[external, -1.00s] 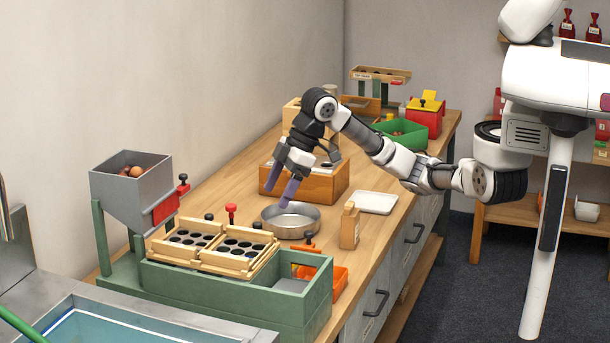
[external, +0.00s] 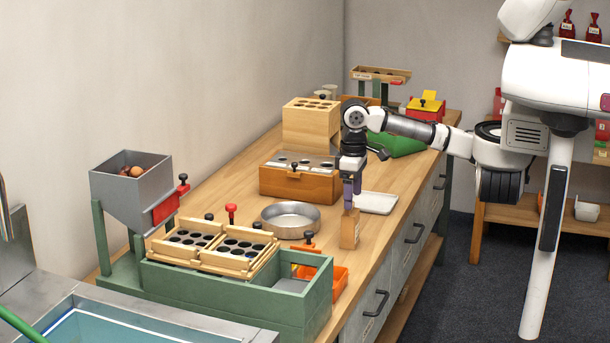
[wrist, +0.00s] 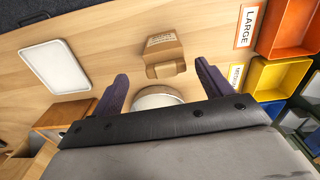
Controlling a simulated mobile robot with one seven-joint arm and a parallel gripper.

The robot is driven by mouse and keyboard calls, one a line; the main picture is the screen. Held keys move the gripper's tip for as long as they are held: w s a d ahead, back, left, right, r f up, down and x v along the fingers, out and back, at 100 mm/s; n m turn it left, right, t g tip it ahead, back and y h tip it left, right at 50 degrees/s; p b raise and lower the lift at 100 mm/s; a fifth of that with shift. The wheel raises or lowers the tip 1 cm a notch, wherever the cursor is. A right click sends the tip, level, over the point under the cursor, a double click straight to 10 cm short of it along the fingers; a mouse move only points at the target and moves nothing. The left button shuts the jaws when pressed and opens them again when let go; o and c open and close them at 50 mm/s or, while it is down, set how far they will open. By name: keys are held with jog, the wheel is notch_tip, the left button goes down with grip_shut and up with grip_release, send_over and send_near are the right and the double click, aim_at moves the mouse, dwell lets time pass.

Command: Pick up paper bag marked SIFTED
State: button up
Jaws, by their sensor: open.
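A small brown paper bag (external: 348,231) stands upright on the wooden bench near its front edge. In the wrist view the bag (wrist: 164,58) lies ahead of and between my fingers, with dark print on one face too small to read. My gripper (external: 351,200) points down just above the bag, fingers apart. In the wrist view my gripper (wrist: 162,84) is open, one purple finger on each side of the bag, with nothing held.
A round metal pan (external: 290,220) sits close left of the bag. A white tray (external: 377,203) lies behind it, and a wooden box (external: 300,184) stands farther back left.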

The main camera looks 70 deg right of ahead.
aim_at(350, 213)
jog(key=shift+w+a+f+p, duration=0.1)
jog(key=shift+f+p, duration=0.15)
jog(key=shift+f, duration=0.75)
jog(key=shift+s+a+f+p, duration=0.1)
jog(key=shift+a+f+p, duration=0.1)
jog(key=shift+f, duration=0.8)
jog(key=shift+w+a+f+p, duration=0.1)
jog(key=shift+f+p, duration=0.15)
jog(key=shift+f, duration=0.75)
jog(key=shift+c, duration=0.5)
jog(key=c, duration=1)
jog(key=shift+c, duration=0.2)
jog(key=shift+r, duration=0.15)
